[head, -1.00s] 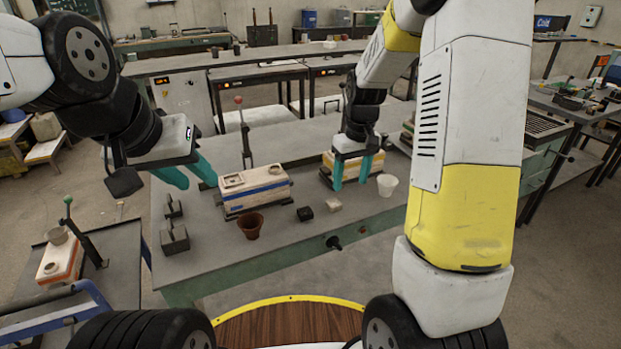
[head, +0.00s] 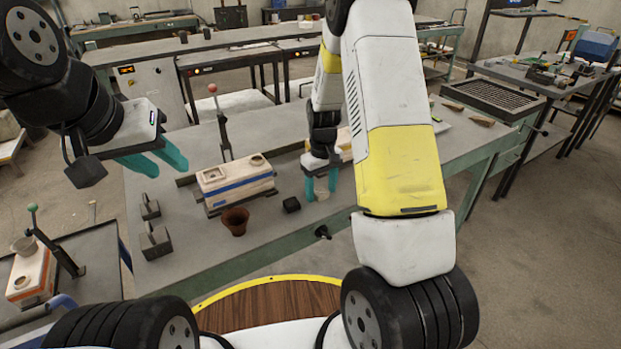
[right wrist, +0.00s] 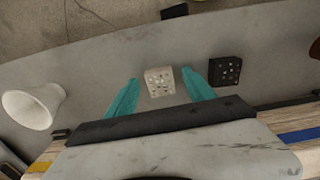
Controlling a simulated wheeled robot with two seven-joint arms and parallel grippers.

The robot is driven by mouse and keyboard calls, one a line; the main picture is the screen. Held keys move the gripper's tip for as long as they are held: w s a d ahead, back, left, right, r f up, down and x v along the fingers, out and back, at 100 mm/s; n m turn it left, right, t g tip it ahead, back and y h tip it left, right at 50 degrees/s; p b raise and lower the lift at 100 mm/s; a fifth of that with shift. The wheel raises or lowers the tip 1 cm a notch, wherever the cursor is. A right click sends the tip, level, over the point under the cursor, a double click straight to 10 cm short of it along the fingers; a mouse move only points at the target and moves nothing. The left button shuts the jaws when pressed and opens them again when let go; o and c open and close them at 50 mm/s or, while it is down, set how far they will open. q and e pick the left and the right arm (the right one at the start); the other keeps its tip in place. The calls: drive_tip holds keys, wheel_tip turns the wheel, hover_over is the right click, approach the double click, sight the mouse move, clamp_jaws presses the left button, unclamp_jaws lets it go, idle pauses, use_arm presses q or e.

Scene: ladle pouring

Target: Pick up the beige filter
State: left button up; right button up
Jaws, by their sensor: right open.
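The beige filter (head: 322,196) is a small pale block with holes, lying on the grey table near its front edge. It is partly hidden by my right gripper in the head view. In the right wrist view the beige filter (right wrist: 159,82) lies between the two teal fingertips, with a gap on each side. My right gripper (head: 321,192) is open above or around it; its exact height is unclear. The right wrist view also shows these open fingers (right wrist: 161,81). My left gripper (head: 167,169) is open and empty, above the table's left part.
A black filter (head: 291,204) lies just left of the beige one. A brown pot (head: 235,221) and a cream mould box with a blue band (head: 236,186) stand further left.

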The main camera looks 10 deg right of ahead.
sight(321, 192)
clamp_jaws()
idle(0.4)
drive_tip(key=shift+r, duration=0.65)
wheel_tip(321, 192, up, 2)
drive_tip(key=shift+r, duration=0.1)
drive_tip(key=s+r, duration=0.1)
drive_tip(key=s, duration=1.5)
drive_tip(key=shift+d+r, duration=0.15)
drive_tip(key=shift+r, duration=0.05)
drive_tip(key=shift+w, duration=0.1)
